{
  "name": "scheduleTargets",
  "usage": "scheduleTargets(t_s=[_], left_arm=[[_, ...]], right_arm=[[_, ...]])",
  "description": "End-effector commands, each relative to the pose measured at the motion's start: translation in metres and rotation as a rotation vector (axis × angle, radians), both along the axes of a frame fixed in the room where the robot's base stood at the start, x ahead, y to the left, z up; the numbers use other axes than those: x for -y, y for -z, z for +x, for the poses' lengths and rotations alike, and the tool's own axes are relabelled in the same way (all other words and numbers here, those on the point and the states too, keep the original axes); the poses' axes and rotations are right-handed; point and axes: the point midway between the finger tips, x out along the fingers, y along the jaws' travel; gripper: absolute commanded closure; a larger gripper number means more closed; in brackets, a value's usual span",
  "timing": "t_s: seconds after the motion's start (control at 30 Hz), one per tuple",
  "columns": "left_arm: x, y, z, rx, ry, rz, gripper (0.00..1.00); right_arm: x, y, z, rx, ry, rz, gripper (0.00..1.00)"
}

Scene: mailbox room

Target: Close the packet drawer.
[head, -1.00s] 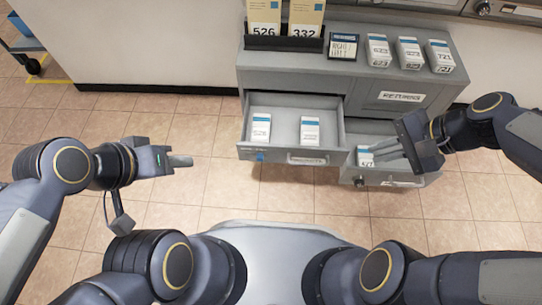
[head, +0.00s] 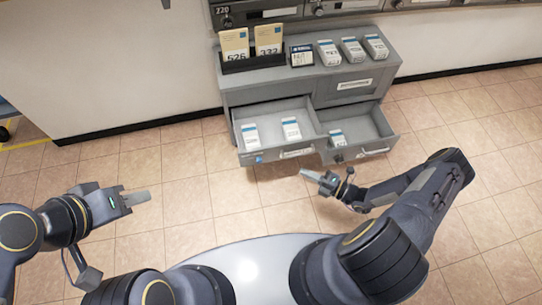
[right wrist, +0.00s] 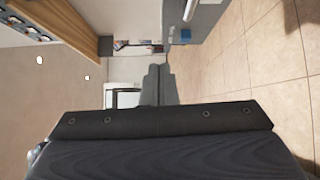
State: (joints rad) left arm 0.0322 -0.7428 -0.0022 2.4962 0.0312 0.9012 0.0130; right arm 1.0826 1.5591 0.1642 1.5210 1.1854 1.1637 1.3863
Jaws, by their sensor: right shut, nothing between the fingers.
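A grey cabinet has two drawers pulled out. The left drawer (head: 262,113) holds two white-and-blue packets (head: 291,129) and has a blue tag at its front corner. The front labels are too blurred to read, so I cannot tell which is the packet drawer. My right gripper (head: 309,174) is shut and empty, in front of the drawers and apart from them, pointing left. Its closed fingers show in the right wrist view (right wrist: 158,86).
A closed, labelled panel (head: 355,84) is above the right drawer. Mailboxes line the wall behind. The tiled floor before the drawers is clear.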

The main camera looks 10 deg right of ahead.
Motion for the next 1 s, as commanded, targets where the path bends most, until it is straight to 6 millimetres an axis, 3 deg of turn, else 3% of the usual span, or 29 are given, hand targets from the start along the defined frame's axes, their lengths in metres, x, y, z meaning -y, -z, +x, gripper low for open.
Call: scheduleTargets(t_s=[0.27, 0.7, 1.0], left_arm=[[0.000, -0.002, 0.000, 0.000, 0.000, 0.000, 0.64], [0.000, 0.007, 0.000, -0.001, 0.000, 0.000, 0.64], [0.000, 0.015, 0.000, 0.000, 0.000, 0.000, 0.64]], right_arm=[[-0.015, 0.010, 0.007, -0.048, 0.046, 0.063, 1.00], [-0.081, 0.010, 0.067, -0.045, 0.042, 0.060, 1.00], [-0.079, 0.010, 0.102, -0.045, 0.043, 0.057, 1.00]])
